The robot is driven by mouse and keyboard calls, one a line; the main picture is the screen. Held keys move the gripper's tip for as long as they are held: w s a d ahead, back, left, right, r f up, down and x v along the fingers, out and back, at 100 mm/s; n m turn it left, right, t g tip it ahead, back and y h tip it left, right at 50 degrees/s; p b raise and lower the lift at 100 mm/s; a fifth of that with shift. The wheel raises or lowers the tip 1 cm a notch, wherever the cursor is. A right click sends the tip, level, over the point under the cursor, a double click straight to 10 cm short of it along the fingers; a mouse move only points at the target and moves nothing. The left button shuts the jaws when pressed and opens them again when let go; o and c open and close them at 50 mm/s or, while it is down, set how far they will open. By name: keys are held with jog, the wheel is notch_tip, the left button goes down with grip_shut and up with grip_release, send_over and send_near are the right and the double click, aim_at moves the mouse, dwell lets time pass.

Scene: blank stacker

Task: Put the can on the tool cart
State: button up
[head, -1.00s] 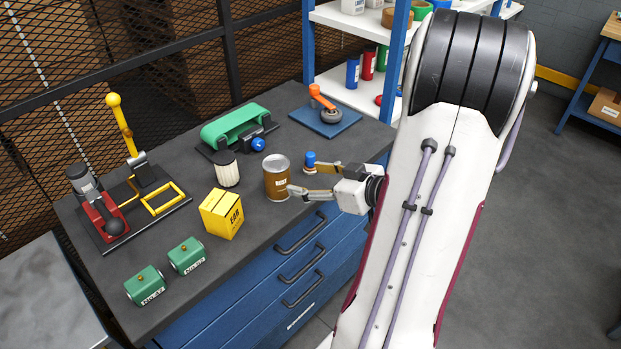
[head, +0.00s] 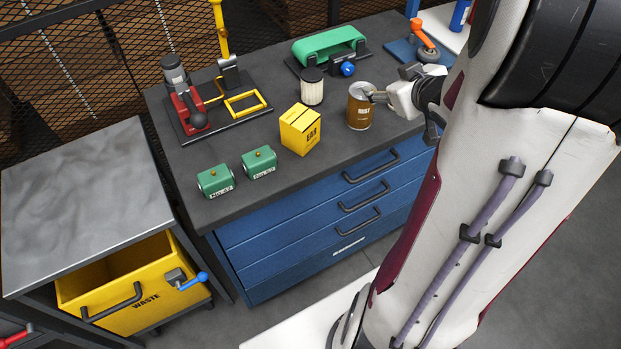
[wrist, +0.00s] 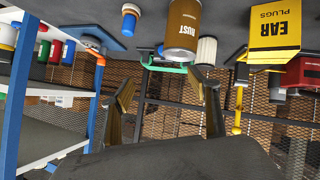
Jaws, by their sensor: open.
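The brown can (head: 359,108), with a silver lid and a label reading RUST, stands upright on the dark top (head: 232,196) of a blue drawer cabinet. It also shows in the wrist view (wrist: 181,22), where the scene is upside down. My gripper (head: 388,86) is open at the can's right, one finger overlapping its edge in the head view. In the wrist view the open fingers (wrist: 161,80) have only air between them. Whether a finger touches the can is unclear. A metal-topped stand (head: 85,195) is at left; I cannot tell which unit is the tool cart.
A yellow ear-plugs box (head: 300,131) and white filter (head: 312,88) stand close to the can. Green blocks (head: 259,161), a yellow-handled fixture (head: 215,108) and a green belt unit (head: 328,46) are also there. The stand's metal top is bare; a yellow waste bin (head: 130,290) sits below.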

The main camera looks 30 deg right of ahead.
jog(key=s+a+r+m+g+h, duration=0.2)
jog(key=s+a+r, duration=0.2)
jog(key=a+r, duration=0.5)
jog(key=s+a+f+g+y, duration=0.1)
jog(key=s+a+y, duration=0.1)
jog(key=s+a, duration=0.5)
jog(key=s+a+f+n+g+y, duration=0.1)
jog(key=s+a+f+g+y, duration=0.1)
jog(key=s+a, duration=0.5)
jog(key=a+y, duration=0.1)
jog(key=a, duration=0.5)
jog(key=shift+a+y, duration=0.3)
jog(key=shift+a, duration=0.1)
